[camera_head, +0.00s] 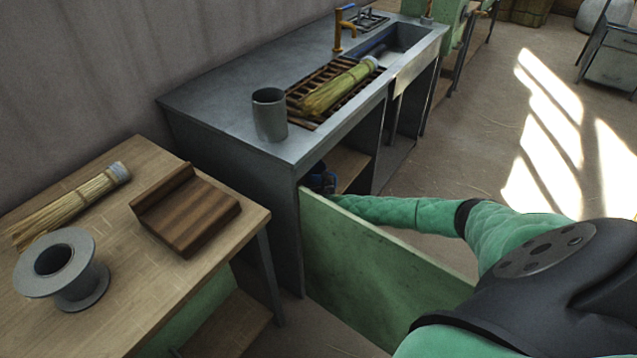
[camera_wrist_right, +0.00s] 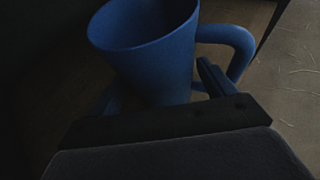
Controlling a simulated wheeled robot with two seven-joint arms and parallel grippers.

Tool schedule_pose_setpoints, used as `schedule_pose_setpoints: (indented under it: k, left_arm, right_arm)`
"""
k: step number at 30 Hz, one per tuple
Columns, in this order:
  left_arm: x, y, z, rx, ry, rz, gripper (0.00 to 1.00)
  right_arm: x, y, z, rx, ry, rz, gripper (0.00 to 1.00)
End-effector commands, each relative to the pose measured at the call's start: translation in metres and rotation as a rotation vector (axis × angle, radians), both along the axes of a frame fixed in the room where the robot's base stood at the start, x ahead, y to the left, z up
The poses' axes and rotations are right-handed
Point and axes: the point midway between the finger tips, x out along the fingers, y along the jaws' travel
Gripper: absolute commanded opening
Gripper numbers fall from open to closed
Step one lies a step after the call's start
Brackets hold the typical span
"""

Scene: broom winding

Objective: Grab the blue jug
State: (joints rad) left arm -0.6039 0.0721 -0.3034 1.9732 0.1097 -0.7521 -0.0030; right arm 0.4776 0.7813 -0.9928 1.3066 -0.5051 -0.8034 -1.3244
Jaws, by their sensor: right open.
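The blue jug (camera_wrist_right: 150,50) stands upright in the right wrist view, with its open rim at the top and its handle (camera_wrist_right: 238,50) on the right. My right gripper (camera_wrist_right: 160,88) is open close in front of the jug. One finger shows by the gap between the jug's body and handle; the other is dim at the jug's left side. In the head view my right arm reaches into the cabinet under the counter, and the right gripper (camera_head: 323,181) is small and dark there. I cannot make out the jug separately in the head view. My left gripper is out of view.
The green cabinet door (camera_head: 375,265) stands open beside my right arm. The metal counter (camera_head: 215,95) above carries a grey cup (camera_head: 269,115) and a straw bundle (camera_head: 335,90). A wooden table (camera_head: 130,255) with a grey spool (camera_head: 65,268) and a brown block (camera_head: 185,210) stands left.

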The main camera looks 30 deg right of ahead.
Motion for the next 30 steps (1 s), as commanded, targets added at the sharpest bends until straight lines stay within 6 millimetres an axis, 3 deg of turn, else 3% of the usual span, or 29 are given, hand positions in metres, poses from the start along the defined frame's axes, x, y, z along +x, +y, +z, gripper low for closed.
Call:
schedule_pose_setpoints:
  k: [4, 12, 30]
  left_arm:
    - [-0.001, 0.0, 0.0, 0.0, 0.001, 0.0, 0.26]
    - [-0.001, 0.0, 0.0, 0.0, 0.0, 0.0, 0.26]
    - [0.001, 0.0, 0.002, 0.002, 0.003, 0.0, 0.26]
  right_arm:
    - [0.0, 0.0, 0.0, 0.0, 0.0, 0.0, 0.82]
    - [0.0, 0.0, 0.001, 0.0, -0.001, 0.0, 0.36]
    - [0.0, -0.001, 0.012, 0.001, -0.002, -0.002, 0.36]
